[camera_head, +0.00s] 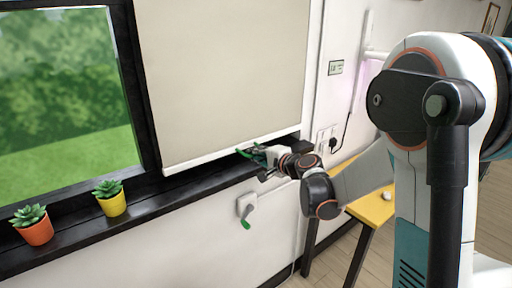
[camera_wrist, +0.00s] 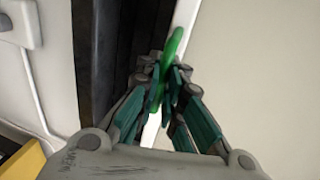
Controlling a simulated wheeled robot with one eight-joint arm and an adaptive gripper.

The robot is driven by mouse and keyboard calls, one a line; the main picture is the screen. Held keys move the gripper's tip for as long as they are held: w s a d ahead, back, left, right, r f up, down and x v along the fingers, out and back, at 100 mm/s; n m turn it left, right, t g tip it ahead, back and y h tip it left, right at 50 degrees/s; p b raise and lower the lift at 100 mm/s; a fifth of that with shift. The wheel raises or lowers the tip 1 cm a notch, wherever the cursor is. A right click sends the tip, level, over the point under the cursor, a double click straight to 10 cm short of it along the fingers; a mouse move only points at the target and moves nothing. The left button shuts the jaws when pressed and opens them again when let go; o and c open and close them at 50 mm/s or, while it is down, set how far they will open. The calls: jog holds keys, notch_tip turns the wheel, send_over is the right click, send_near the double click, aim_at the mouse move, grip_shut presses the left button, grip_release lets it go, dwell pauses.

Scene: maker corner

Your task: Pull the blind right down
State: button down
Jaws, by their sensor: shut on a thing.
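The blind (camera_head: 230,75) is a beige sheet over the right part of the window, with a white bottom bar (camera_head: 215,155) hanging close to the dark sill. In the wrist view the blind (camera_wrist: 260,60) fills the right side. A green pull (camera_wrist: 176,45) is at the bar. My gripper (camera_wrist: 165,80) is shut on this green pull, its teal fingers on either side of it. In the head view my gripper (camera_head: 250,152) is at the right part of the bottom bar, just above the sill; the pull is mostly hidden there.
The black sill (camera_head: 160,202) holds an orange pot (camera_head: 36,232) and a yellow pot (camera_head: 114,204) with succulents, left of the blind. A white wall fitting with a green tip (camera_head: 246,208) is below the sill. A yellow table (camera_head: 372,208) stands at right.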

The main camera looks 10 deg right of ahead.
jog(key=f+b, duration=0.2)
jog(key=f, duration=0.3)
jog(key=shift+s, duration=0.2)
jog(key=shift+f+b, duration=0.1)
jog(key=shift+b, duration=0.2)
jog(key=c, duration=1.7)
grip_release()
jog(key=shift+d+f, duration=0.1)
